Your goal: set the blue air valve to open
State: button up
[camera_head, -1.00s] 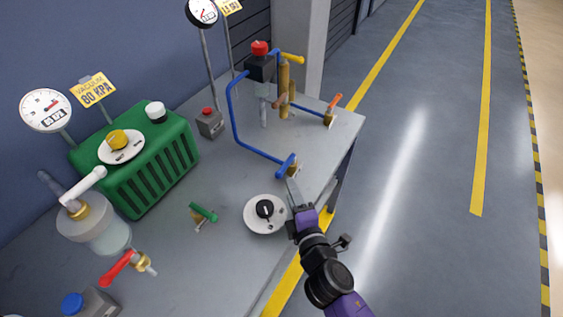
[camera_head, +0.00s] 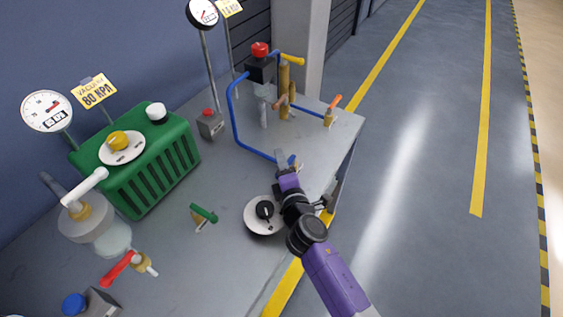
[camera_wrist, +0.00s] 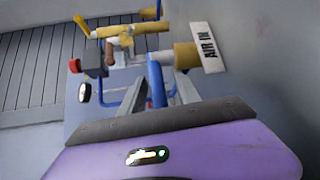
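The blue air valve (camera_wrist: 155,80) shows in the wrist view as a blue lever on a brass body, beside a white "AIR IN" tag (camera_wrist: 207,46). In the head view the valve (camera_head: 293,161) sits at the front right of the bench, at the end of the blue pipe, largely hidden by my gripper (camera_head: 281,156). In the wrist view my gripper (camera_wrist: 161,82) has its two fingers apart, one on each side of the blue lever. The lever appears between or just beyond the fingertips; I cannot tell whether they touch it.
The blue pipe (camera_head: 236,120) and a brass column (camera_head: 284,90) stand behind the valve. An orange-handled valve (camera_head: 333,105) is at the right corner. The bench's right edge borders open floor.

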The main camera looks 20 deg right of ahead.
grip_shut()
dwell(1.4)
